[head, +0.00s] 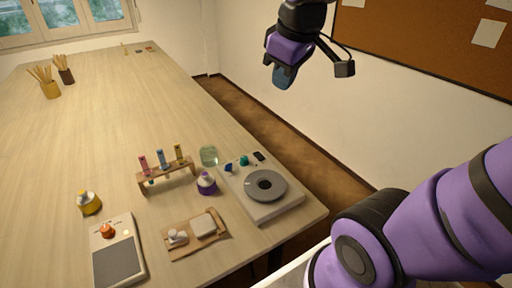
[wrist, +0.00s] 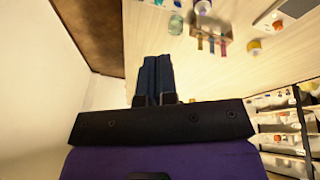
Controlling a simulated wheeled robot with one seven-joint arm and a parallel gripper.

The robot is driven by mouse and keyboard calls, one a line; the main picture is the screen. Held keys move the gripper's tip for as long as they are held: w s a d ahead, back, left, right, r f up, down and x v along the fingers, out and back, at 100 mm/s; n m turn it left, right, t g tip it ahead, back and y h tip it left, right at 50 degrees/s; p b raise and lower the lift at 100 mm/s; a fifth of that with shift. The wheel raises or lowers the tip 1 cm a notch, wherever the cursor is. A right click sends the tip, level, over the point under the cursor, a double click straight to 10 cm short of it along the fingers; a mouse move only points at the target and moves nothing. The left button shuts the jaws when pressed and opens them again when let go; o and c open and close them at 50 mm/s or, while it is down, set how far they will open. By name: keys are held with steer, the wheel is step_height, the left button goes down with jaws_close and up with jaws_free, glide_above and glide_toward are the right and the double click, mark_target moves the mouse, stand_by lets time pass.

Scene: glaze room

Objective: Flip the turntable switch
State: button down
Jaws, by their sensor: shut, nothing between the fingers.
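The turntable (head: 265,187) is a white box with a grey round platter, near the table's right edge in the head view. At its back edge are a blue knob (head: 228,167), a teal knob (head: 244,160) and a small dark part (head: 259,156), which may be the switch; its setting is too small to tell. My gripper (head: 282,78) is raised in the air, beyond and above the turntable, touching nothing. Its fingers (wrist: 153,75) are shut together and empty in the wrist view. The turntable is not clearly visible in the wrist view.
A wooden rack (head: 167,177) with coloured tubes, a glass jar (head: 209,155) and a purple bottle (head: 206,183) stand left of the turntable. The table's middle (head: 110,110) is clear.

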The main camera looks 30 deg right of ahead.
steer(key=w+d+f+n+g, duration=0.25)
steer(key=w+f+n, duration=0.45)
steer(key=w, duration=0.4)
steer(key=n+g, duration=0.1)
steer(key=n, duration=0.5)
glide_above(257, 153)
step_height(257, 153, down, 11)
step_height(257, 153, down, 14)
steer(key=shift+r, duration=0.1)
steer(key=shift+g, duration=0.25)
